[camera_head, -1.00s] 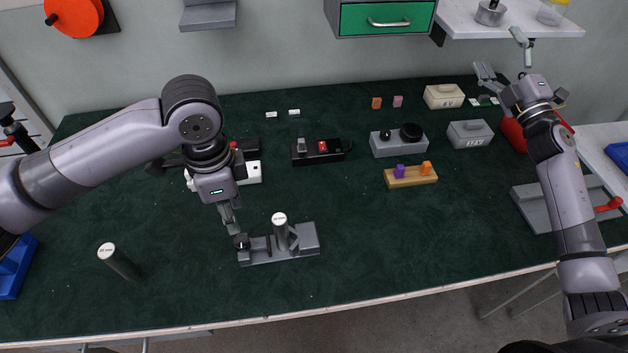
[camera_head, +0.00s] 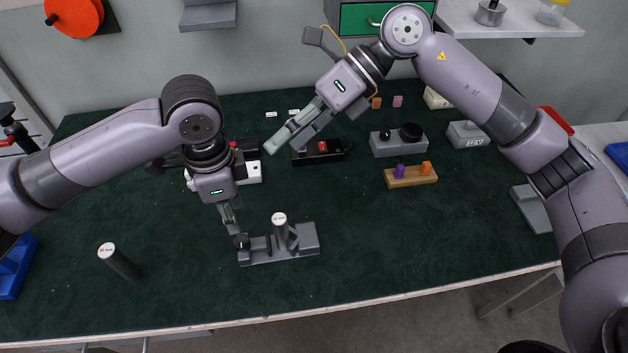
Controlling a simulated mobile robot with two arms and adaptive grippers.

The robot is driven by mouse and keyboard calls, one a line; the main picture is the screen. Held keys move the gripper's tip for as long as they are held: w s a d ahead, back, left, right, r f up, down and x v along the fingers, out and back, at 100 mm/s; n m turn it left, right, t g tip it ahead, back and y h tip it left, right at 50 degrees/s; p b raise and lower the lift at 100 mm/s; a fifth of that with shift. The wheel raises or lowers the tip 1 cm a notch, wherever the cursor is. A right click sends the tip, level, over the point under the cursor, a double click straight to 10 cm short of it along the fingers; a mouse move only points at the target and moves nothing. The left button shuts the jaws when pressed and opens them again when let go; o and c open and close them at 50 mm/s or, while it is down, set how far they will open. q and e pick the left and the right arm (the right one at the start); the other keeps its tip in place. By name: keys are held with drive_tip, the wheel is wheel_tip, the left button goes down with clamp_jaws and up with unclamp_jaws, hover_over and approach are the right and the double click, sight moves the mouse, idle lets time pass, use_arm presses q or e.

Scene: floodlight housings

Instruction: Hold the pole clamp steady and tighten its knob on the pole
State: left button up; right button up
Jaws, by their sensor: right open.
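The pole clamp (camera_head: 268,246) is a grey and dark device low in the middle of the table. A short grey pole (camera_head: 281,236) with a white labelled top stands upright in it. A dark piece, perhaps the knob (camera_head: 242,242), is at the clamp's left end. My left gripper (camera_head: 235,228) points down at that dark piece, its fingertips at or against it. The fingers are seen nearly edge-on, so their grip is unclear. My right gripper (camera_head: 285,148) is open and empty, fingers pointing down-left, above the table behind the clamp.
A second pole (camera_head: 122,264) stands at the left front. Behind the clamp are a black device with a red switch (camera_head: 322,148), a grey box with black knobs (camera_head: 398,145) and a wooden block with coloured pegs (camera_head: 410,177). The table around the clamp's right and front is clear.

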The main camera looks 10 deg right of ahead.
sight(314, 234)
drive_tip(key=s+d+f+n+h, duration=0.1)
drive_tip(key=f+n+h, duration=0.1)
drive_tip(key=f, duration=0.6)
drive_tip(key=s+d+f+n+t+h, duration=0.1)
drive_tip(key=f+n+h, duration=0.2)
drive_tip(key=f, duration=0.6)
drive_tip(key=s+d+f+n+h, duration=0.1)
drive_tip(key=f+n+h, duration=0.1)
drive_tip(key=f+h, duration=0.3)
drive_tip(key=shift+s+d+f+n+t, duration=0.1)
drive_tip(key=shift+f+n+t, duration=0.1)
drive_tip(key=shift+f, duration=0.75)
drive_tip(key=shift+s+d+f+n+t, duration=0.1)
drive_tip(key=shift+f+t, duration=0.1)
drive_tip(key=shift+f, duration=0.7)
drive_tip(key=c, duration=1.5)
drive_tip(key=o, duration=1.2)
drive_tip(key=shift+c, duration=0.5)
